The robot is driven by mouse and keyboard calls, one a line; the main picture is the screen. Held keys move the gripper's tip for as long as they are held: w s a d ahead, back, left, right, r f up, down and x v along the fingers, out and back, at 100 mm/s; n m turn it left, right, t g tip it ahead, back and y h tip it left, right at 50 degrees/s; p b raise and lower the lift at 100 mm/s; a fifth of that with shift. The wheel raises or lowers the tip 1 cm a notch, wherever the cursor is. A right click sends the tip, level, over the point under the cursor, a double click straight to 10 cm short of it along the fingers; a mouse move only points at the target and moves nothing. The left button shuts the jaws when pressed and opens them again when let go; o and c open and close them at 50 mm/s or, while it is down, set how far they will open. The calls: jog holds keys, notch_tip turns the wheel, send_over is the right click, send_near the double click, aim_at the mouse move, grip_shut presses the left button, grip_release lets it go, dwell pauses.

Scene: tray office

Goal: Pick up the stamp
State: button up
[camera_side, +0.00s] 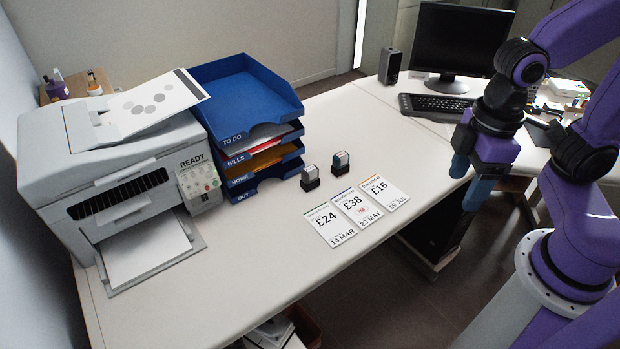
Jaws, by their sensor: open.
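Two small dark self-inking stamps stand upright on the white desk, right of the tray stack. The left stamp (310,178) is slightly nearer the camera, and the right stamp (340,164) has a small coloured label on top. The picture does not show which one the task means. My gripper (467,187) hangs well to the right of both stamps, above the desk's front edge, its blue fingers pointing down. It is open with nothing visible between the fingers, and it touches neither stamp.
Three bill cards (351,208) lie in front of the stamps. A blue tray stack (245,100) stands just left of them, with a printer (130,165) further left. A keyboard (432,106), monitor (462,40) and speaker (390,66) are at the back right. The desk behind the stamps is clear.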

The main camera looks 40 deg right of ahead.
jog(key=w+a+m, duration=0.3)
jog(key=w+m, duration=0.1)
jog(key=w, duration=0.3)
jog(key=w+a+m, duration=0.4)
jog(key=w, duration=0.3)
jog(key=m, duration=2)
send_over(310, 169)
notch_tip(310, 169, down, 14)
notch_tip(310, 169, down, 17)
jog(key=shift+r, duration=0.15)
jog(key=c, duration=1.1)
